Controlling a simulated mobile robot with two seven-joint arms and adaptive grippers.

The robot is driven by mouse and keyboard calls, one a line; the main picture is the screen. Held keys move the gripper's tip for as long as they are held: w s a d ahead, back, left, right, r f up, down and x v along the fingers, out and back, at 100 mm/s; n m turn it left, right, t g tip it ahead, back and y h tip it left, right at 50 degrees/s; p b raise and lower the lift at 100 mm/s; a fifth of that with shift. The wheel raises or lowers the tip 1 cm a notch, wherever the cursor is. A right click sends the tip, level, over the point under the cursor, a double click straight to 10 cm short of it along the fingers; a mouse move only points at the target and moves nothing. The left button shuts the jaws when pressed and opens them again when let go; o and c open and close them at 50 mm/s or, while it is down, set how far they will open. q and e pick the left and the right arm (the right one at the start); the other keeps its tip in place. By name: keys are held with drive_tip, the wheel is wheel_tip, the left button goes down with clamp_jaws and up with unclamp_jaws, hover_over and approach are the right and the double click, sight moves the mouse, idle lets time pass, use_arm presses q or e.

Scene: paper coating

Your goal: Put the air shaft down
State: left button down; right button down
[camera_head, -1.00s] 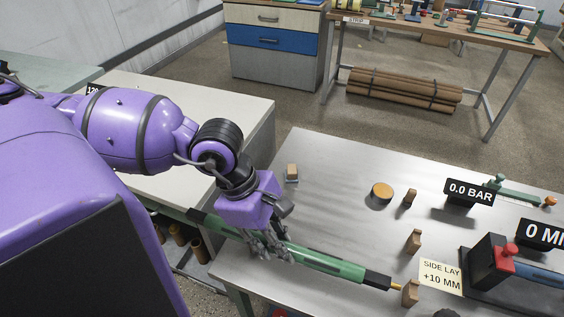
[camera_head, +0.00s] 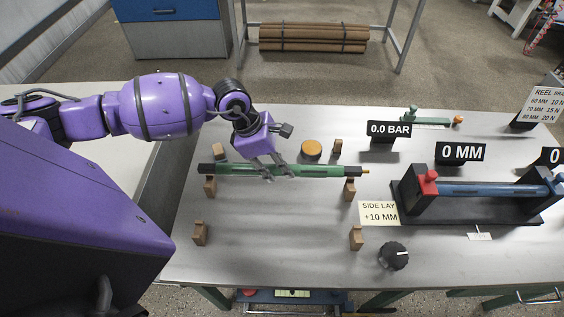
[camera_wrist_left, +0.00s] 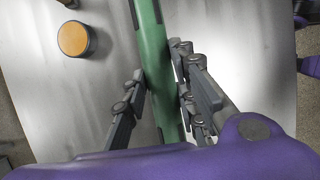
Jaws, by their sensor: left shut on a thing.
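The air shaft (camera_head: 318,171) is a long green bar with black ends and a small brass tip at its right end. It lies roughly level across the picture in the head view, over the table. My left gripper (camera_head: 277,173) is shut on it near its middle. In the left wrist view the green shaft (camera_wrist_left: 155,60) runs between the two fingers (camera_wrist_left: 160,95). Wooden blocks stand near its ends, one at the left (camera_head: 210,188) and one at the right (camera_head: 349,190). I cannot tell whether the shaft touches them. My right gripper is not in view.
More wooden blocks stand in front (camera_head: 200,233) and behind (camera_head: 337,146). An orange-topped round piece (camera_head: 311,149) is just behind the shaft. A black stand with a blue roller (camera_head: 490,189) and a black knob (camera_head: 394,256) are at right. The front middle of the metal table (camera_head: 280,235) is clear.

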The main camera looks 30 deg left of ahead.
use_arm(q)
drive_tip(key=shift+r, duration=0.2)
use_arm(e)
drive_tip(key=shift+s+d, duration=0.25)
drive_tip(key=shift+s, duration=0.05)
use_arm(q)
drive_tip(key=shift+f, duration=0.1)
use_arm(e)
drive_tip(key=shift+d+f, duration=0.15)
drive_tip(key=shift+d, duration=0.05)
use_arm(q)
drive_tip(key=shift+f, duration=0.1)
